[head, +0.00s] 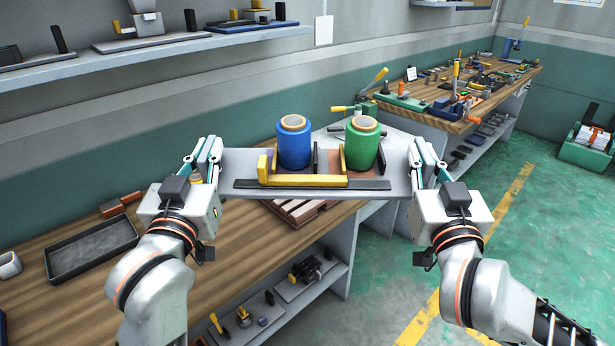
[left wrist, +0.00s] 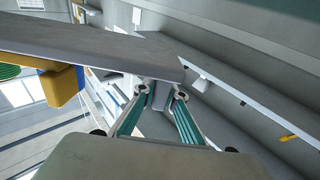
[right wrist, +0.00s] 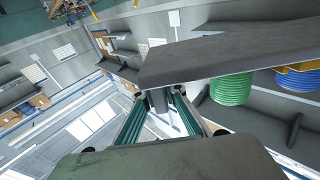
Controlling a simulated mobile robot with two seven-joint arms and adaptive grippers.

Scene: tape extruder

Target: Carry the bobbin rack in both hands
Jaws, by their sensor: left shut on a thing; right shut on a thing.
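The bobbin rack (head: 235,160) is a flat grey board with black and yellow strips along its front. A blue bobbin (head: 294,148) and a green bobbin (head: 362,148) stand upright on it, side by side. My left gripper (head: 212,155) is shut on the rack's left end, and my right gripper (head: 419,160) is shut on its right end. The rack looks about level, above the bench. The left wrist view shows the rack edge (left wrist: 90,48) at the fingers. The right wrist view shows the other end (right wrist: 215,55) and the green bobbin (right wrist: 232,88).
A wooden workbench (head: 60,232) with a dark tray (head: 92,248) lies below at left. A wooden pallet-like piece (head: 297,212) sits under the rack. A second bench (head: 400,113) with tools stands at back right. A wall shelf (head: 130,53) is upper left. Green floor (head: 520,260) is clear at right.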

